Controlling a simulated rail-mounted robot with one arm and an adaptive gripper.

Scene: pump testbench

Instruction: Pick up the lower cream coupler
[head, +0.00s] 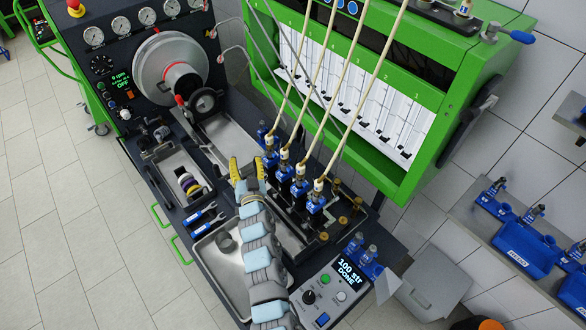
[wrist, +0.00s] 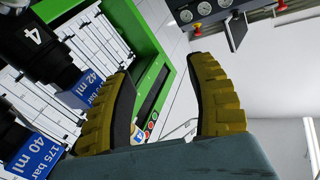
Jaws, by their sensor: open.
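A small tray (head: 172,160) on the bench holds a short row of round parts (head: 189,184) in cream, purple and dark tones, lying on their side. The cream pieces are small here, and I cannot tell which is the lower cream coupler. My gripper (head: 247,170) has yellow padded fingers, is open and is empty. It is to the right of that tray, beside the blue injectors (head: 299,187). In the wrist view my gripper (wrist: 160,72) shows its fingers wide apart with nothing between them. No coupler shows in the wrist view.
Cream hoses (head: 344,65) run down to the injectors, close to my gripper. Two blue-handled wrenches (head: 203,217) lie below the small tray. A metal tray (head: 222,262) is partly hidden by my arm. A chuck (head: 178,75) stands behind. The green measuring cabinet (head: 415,96) rises at the right.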

